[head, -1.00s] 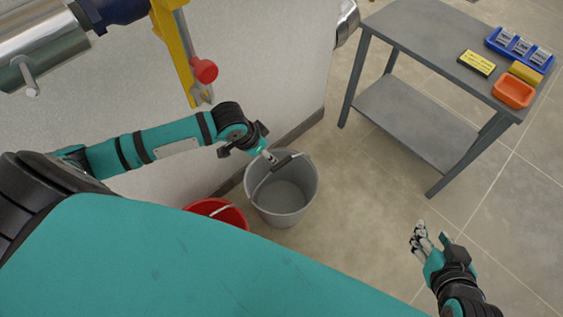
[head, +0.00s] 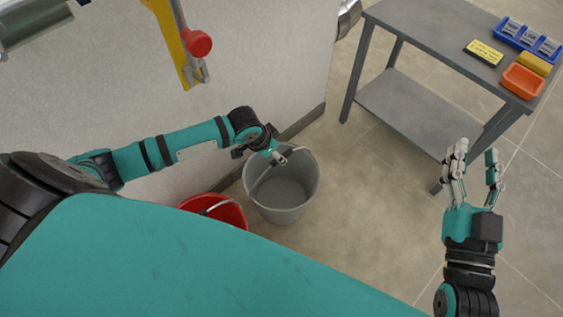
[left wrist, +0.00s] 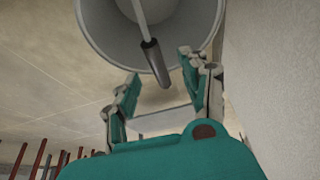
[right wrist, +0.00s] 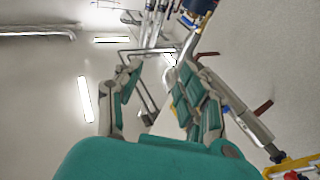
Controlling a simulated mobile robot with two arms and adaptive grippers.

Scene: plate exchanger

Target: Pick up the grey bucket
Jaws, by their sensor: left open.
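The grey bucket (head: 287,208) stands upright on the floor beside the white wall. Its thin handle slants up across the opening. My left gripper (head: 277,155) is at the bucket's far rim in the head view, partly covering the handle. In the left wrist view my left gripper (left wrist: 160,67) is open, with the dark handle grip (left wrist: 153,62) in the gap between its fingertips. The bucket's grey wall (left wrist: 190,25) lies beyond. I cannot tell whether a finger touches the handle. My right gripper (head: 476,153) is open and empty, off to the right; it also shows in the right wrist view (right wrist: 158,68).
A red bucket (head: 228,214) stands close on the left of the grey one, partly hidden by my body. A grey table (head: 425,40) with a lower shelf is at the upper right, with an orange bin (head: 522,82) on top. Floor right of the bucket is clear.

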